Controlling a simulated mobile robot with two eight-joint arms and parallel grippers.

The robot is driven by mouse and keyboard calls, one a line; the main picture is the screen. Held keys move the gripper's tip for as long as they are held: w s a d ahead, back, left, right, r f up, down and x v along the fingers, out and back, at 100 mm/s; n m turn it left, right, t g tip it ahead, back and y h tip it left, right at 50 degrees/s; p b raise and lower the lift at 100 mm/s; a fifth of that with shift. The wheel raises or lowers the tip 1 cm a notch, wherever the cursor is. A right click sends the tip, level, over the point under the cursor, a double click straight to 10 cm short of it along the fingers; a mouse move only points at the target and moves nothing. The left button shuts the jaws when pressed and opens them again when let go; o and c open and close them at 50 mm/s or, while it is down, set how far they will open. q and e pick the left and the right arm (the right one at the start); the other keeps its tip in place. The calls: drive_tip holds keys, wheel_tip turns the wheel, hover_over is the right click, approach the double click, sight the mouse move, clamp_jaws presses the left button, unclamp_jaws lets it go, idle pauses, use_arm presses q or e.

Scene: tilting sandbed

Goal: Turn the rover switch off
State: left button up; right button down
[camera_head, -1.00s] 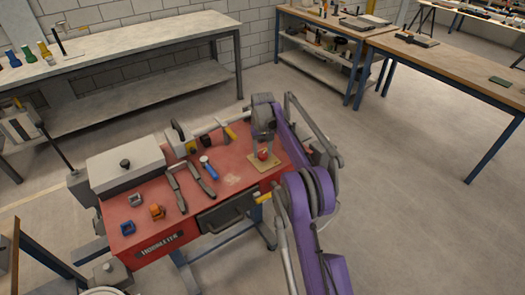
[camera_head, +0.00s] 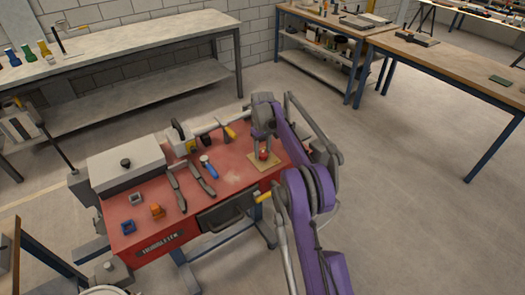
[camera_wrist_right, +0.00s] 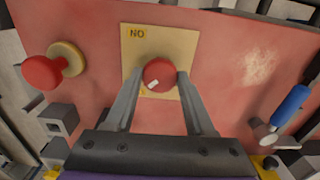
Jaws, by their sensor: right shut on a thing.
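The rover switch is a red round knob (camera_head: 263,155) on a yellow square plate (camera_head: 259,165) at the right part of the red bench top. In the right wrist view the knob (camera_wrist_right: 158,73) has a white mark pointing down and slightly left. The plate (camera_wrist_right: 133,58) carries letters that read "NO" from this side, at its upper left. My left gripper is not in view.
On the red bench (camera_head: 232,172) lie a blue-handled tool (camera_head: 209,168), dark long tools (camera_head: 188,184), an orange block (camera_head: 157,210) and a blue block (camera_head: 128,226). In the wrist view a red mushroom-shaped knob (camera_wrist_right: 45,73) stands left of the plate.

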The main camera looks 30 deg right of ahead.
sight(262, 153)
drive_tip(key=shift+c, duration=1.3)
unclamp_jaws()
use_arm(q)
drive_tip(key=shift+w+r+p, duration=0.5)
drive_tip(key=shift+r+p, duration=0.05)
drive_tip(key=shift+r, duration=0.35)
use_arm(e)
wheel_tip(262, 153, up, 11)
drive_tip(key=shift+f, duration=0.1)
